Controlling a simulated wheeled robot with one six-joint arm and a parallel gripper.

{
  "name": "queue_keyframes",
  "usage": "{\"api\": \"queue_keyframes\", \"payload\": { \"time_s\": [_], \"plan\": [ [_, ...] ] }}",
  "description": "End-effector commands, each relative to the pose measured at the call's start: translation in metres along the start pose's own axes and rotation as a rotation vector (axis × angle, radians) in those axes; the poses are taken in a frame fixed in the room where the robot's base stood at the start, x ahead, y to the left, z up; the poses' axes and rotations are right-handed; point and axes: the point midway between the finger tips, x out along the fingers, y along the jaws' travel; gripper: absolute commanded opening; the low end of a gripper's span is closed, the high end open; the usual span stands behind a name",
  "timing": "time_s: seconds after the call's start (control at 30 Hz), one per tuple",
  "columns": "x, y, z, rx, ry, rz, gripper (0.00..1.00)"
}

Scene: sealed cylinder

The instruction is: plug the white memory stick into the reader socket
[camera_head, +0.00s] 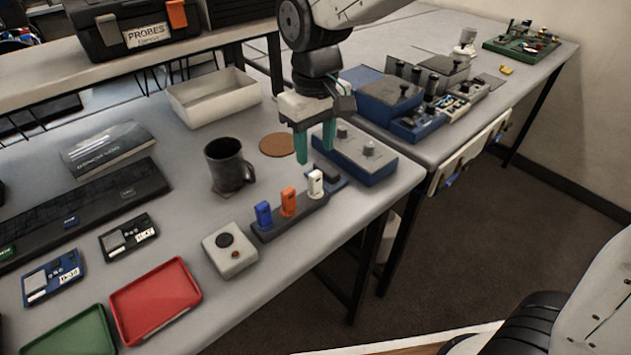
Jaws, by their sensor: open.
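The white memory stick (316,183) stands upright at the right end of a dark holder (291,218), beside an orange stick (288,201) and a blue stick (263,214). My gripper (315,154) points down with its two teal fingers apart and nothing between them. In the picture it is just above the white stick; the fingers do not appear to touch it. I cannot tell for sure which thing is the reader socket.
A blue box with knobs (355,153) stands close on the right, behind the holder. A grey button box (229,250) is left of the holder. A dark mug (229,164), a cork coaster (277,145) and a red tray (155,300) are also on the table.

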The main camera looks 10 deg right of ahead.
Motion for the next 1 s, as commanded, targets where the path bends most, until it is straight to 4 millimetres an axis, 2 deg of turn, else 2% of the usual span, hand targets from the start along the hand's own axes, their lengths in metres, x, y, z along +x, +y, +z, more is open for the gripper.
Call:
{"api": "queue_keyframes", "payload": {
  "time_s": [0.17, 0.5, 0.7, 1.0],
  "plan": [
    [0.011, 0.000, 0.001, 0.001, -0.003, 0.000, 0.45],
    [0.059, 0.000, 0.001, 0.000, -0.004, 0.000, 0.45],
    [0.080, 0.000, 0.000, 0.000, -0.002, 0.000, 0.45],
    [0.090, 0.000, 0.001, 0.000, 0.000, 0.000, 0.45]
  ]
}}
